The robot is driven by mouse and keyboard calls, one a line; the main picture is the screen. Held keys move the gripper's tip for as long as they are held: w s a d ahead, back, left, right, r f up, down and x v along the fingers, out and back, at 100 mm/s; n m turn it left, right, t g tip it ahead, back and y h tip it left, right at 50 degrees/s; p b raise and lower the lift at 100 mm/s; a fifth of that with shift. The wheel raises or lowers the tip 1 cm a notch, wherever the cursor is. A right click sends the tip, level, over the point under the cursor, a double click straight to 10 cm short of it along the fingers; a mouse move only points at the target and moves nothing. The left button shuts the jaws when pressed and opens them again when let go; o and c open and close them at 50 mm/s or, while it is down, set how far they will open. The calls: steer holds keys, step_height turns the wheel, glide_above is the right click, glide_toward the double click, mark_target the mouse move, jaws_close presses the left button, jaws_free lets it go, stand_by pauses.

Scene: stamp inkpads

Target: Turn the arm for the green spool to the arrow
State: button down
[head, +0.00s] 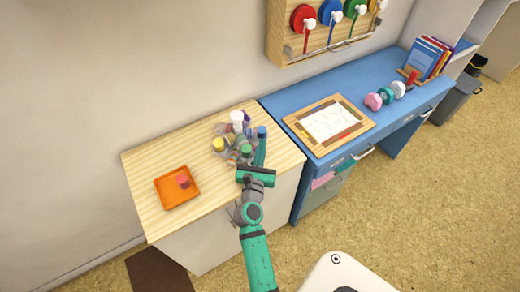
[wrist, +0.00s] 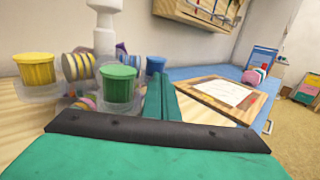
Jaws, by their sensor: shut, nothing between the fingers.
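A turning stand with a white post (head: 237,117) carries several coloured spools on clear saucers. The green spool (head: 246,150) is on its near side, and it also shows left of centre in the wrist view (wrist: 118,86). My gripper (head: 261,143) is shut and empty, its two teal fingers pressed together in the wrist view (wrist: 161,85). The fingers lie just right of the green spool; whether they touch its saucer or arm is unclear. I cannot make out the arrow in either view.
A yellow spool (wrist: 35,70), a striped spool (wrist: 78,66) and a blue spool (wrist: 155,65) sit around the post. An orange tray (head: 163,196) holds a red piece to the left on the wooden top. A blue desk (head: 290,97) adjoins at right, with a framed sheet (head: 330,122).

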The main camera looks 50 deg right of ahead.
steer(key=shift+w+d, duration=0.15)
steer(key=shift+d, duration=0.6)
stand_by(0.4)
steer(key=s+a, duration=0.8)
steer(key=s, duration=0.3)
steer(key=shift+a+f, duration=0.2)
steer(key=shift+a, duration=0.1)
steer(key=shift+s+d, duration=0.1)
